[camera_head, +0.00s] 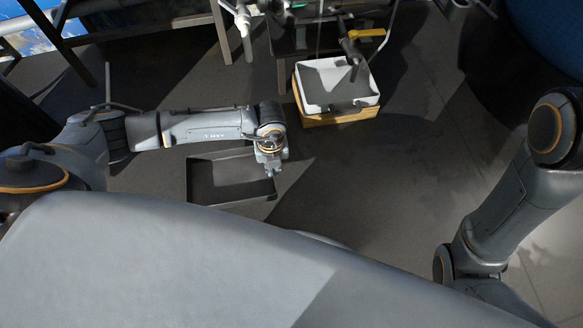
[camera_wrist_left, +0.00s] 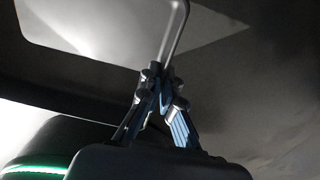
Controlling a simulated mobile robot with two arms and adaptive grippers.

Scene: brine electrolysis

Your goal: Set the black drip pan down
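The black drip pan (camera_head: 222,190) is a shallow rectangular tray, seen left of centre in the head view. My left gripper (camera_head: 270,172) is at its right side. In the left wrist view the pan (camera_wrist_left: 90,68) fills the upper left, with a bright patch on it. The left fingers (camera_wrist_left: 157,72) come together on its thin rim and look shut on it. I cannot tell whether the pan touches the floor or hangs just above it. My right arm shows at the right of the head view, but its gripper is hidden.
A white basin (camera_head: 318,99) sits in a wooden box (camera_head: 340,118) beyond the pan, to its right. A yellow-handled tap (camera_head: 367,33) is above the basin. Dark table legs (camera_head: 220,32) stand at the upper left. Grey floor (camera_head: 400,190) is clear right of the pan.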

